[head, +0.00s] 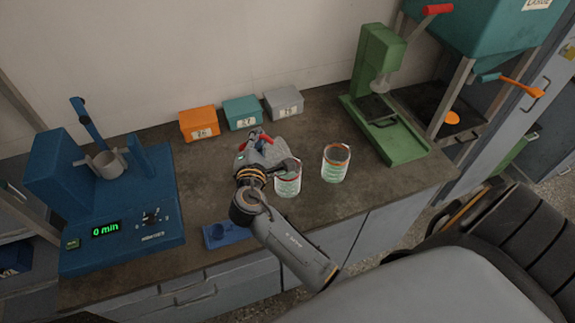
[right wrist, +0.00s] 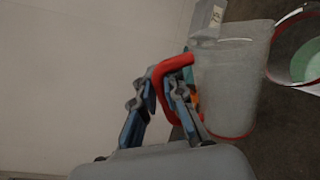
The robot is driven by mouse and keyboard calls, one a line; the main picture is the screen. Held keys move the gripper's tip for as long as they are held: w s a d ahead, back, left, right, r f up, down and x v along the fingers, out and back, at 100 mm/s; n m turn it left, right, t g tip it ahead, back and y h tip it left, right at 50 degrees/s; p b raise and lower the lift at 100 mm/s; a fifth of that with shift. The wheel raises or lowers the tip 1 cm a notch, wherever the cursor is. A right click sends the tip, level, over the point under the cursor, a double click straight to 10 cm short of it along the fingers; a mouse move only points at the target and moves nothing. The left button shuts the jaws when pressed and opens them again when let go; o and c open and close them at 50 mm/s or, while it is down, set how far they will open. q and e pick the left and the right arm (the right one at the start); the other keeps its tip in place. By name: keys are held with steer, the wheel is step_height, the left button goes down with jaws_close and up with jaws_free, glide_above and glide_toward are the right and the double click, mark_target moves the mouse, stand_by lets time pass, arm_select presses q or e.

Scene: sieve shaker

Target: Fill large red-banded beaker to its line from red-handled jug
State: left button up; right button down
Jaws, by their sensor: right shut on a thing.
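My right gripper (head: 258,146) is shut on the red handle (right wrist: 172,72) of a translucent grey jug (right wrist: 230,85). In the head view the jug is mostly hidden behind my gripper, with a bit of red handle showing. Two pale beakers with red rims and green markings stand on the bench: the left beaker (head: 288,184) is right beside my gripper and partly covered by it, the right beaker (head: 335,166) stands clear. A red-rimmed beaker (right wrist: 298,50) is cut off at the right of the right wrist view, near the jug. Fill levels are unclear. My left gripper is out of view.
Orange (head: 199,124), teal (head: 241,112) and grey (head: 284,102) boxes line the wall. A blue shaker (head: 122,240) stands left, a green press (head: 385,115) right. A small blue stand (head: 226,236) is at the front edge. Bare bench lies between shaker and gripper.

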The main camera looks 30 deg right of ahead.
steer(key=shift+s+d+r+m, duration=0.2)
steer(key=shift+d+r+m, duration=0.2)
steer(key=shift+r+m, duration=0.1)
stand_by(2.9)
steer(key=shift+w+a+f, duration=0.1)
steer(key=shift+a+f, duration=0.05)
steer(key=shift+f, duration=0.05)
steer(key=a+n+p, duration=0.1)
steer(key=w+a+n+p, duration=0.1)
steer(key=n, duration=0.1)
steer(key=shift+f, duration=0.2)
steer(key=shift+w+f+h, duration=0.1)
steer(key=shift+f+h, duration=0.05)
steer(key=shift+h, duration=0.15)
steer(key=shift+w+a+n, duration=0.2)
steer(key=shift+a+n, duration=0.1)
steer(key=shift+n, duration=0.3)
steer(key=shift+w+a+f+n+h+b, duration=0.2)
steer(key=shift+w+a+f+n+b, duration=0.4)
steer(key=shift+a+f+n+b, duration=0.95)
steer(key=shift+w+a+f+n+h+b, duration=0.2)
steer(key=shift+w+a+f+n+b, duration=0.5)
steer(key=shift+f+b, duration=1.55)
steer(key=shift+w+a+f+n+h+b, duration=0.2)
steer(key=shift+w+a+f+n+b, duration=0.65)
steer(key=shift+f, duration=2)
